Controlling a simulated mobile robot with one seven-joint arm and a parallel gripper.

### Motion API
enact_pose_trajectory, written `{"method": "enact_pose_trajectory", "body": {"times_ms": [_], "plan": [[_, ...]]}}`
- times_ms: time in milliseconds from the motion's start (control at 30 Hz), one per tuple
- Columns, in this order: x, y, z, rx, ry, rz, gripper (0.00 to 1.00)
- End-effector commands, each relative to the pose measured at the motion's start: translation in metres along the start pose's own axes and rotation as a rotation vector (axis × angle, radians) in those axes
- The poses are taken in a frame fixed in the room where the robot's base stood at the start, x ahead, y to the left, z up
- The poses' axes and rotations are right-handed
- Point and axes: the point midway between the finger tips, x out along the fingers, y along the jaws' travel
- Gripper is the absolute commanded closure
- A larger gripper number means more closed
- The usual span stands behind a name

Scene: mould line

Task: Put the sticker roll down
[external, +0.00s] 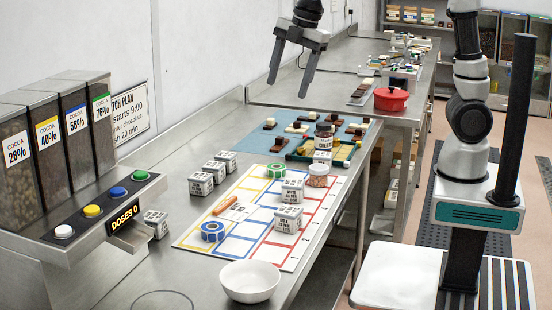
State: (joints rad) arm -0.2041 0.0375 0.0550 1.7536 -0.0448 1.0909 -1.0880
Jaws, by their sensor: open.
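My gripper (288,88) is open and empty, high above the far part of the steel bench at the top middle of the external view. Two sticker rolls lie flat on the white mat with coloured squares (258,252). The blue sticker roll (212,231) lies near the mat's front left edge. The green sticker roll (276,171) lies near its far end. My gripper is apart from both rolls, above and beyond them.
Several white printed boxes (289,219) stand on and beside the mat. A white bowl (250,281) stands at the front. Cocoa dispensers (70,125) stand at left.

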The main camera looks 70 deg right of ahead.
Motion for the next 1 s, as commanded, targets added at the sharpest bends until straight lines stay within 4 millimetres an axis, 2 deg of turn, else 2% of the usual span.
{"method": "enact_pose_trajectory", "body": {"times_ms": [33,100,200,300,433,600,1000], "plan": [[-0.017,-0.019,0.025,0.154,0.007,0.033,0.37],[-0.030,-0.045,0.054,0.376,0.023,0.069,0.37],[-0.038,-0.085,0.090,0.684,0.057,0.115,0.37],[-0.037,-0.122,0.117,0.953,0.097,0.149,0.37],[-0.029,-0.156,0.139,1.202,0.143,0.174,0.37],[-0.022,-0.174,0.149,1.341,0.173,0.184,0.37],[-0.021,-0.175,0.149,1.350,0.174,0.181,0.37]]}}
